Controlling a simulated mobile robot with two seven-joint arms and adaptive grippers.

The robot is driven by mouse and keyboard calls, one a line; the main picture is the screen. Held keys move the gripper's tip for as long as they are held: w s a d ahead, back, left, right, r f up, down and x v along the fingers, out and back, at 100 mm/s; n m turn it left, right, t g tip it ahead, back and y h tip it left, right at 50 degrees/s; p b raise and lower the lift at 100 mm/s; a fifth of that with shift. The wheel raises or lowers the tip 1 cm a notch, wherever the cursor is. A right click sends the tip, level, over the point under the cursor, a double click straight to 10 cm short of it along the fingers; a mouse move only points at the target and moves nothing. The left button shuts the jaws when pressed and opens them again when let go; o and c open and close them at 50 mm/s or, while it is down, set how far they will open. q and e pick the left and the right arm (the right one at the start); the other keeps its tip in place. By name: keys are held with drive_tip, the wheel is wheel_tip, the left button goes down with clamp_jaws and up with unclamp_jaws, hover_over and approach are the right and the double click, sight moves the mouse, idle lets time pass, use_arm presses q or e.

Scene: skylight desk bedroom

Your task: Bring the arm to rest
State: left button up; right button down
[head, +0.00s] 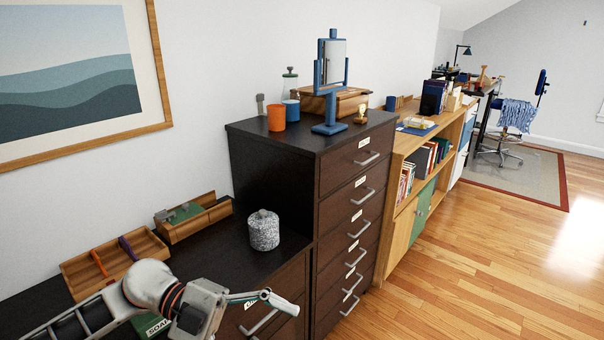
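My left arm comes in from the bottom left, and its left gripper (283,303) is over the front edge of the low dark cabinet (215,262), pointing right. The fingers show nearly edge-on and overlap, so the gap between them is unclear. I see nothing held in them. A drawer handle (262,322) shows just below the fingers in the picture; I cannot tell whether they touch. My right gripper is not in view.
On the low cabinet are a speckled jar (264,231), a wooden tray (112,262), a wooden box (193,217) and a green box (150,326) partly behind my arm. A taller drawer unit (352,200) stands right. The wood floor (480,270) is clear.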

use_arm(q)
drive_tip(key=w+d+r+n+t+h, duration=0.2)
drive_tip(key=w+d+n+t+h, duration=0.15)
drive_tip(key=n+t+h, duration=0.55)
drive_tip(key=w+a+f+n+t+y, duration=0.4)
drive_tip(key=a+f+n+t+y, duration=0.5)
drive_tip(key=f+n+t+y, duration=0.35)
drive_tip(key=s+a+f+n+g+y, duration=0.2)
drive_tip(key=s+a+f+y, duration=0.1)
drive_tip(key=f, duration=0.4)
drive_tip(key=s+a+f+n+g+y, duration=0.1)
drive_tip(key=s+a+f+g+y, duration=0.1)
drive_tip(key=s+f, duration=0.4)
drive_tip(key=s+a+f+n+g+y, duration=0.2)
drive_tip(key=s+a+f, duration=0.3)
drive_tip(key=f, duration=0.3)
drive_tip(key=shift+f+n+y, duration=0.3)
drive_tip(key=shift+n+y, duration=0.05)
drive_tip(key=shift+y, duration=0.5)
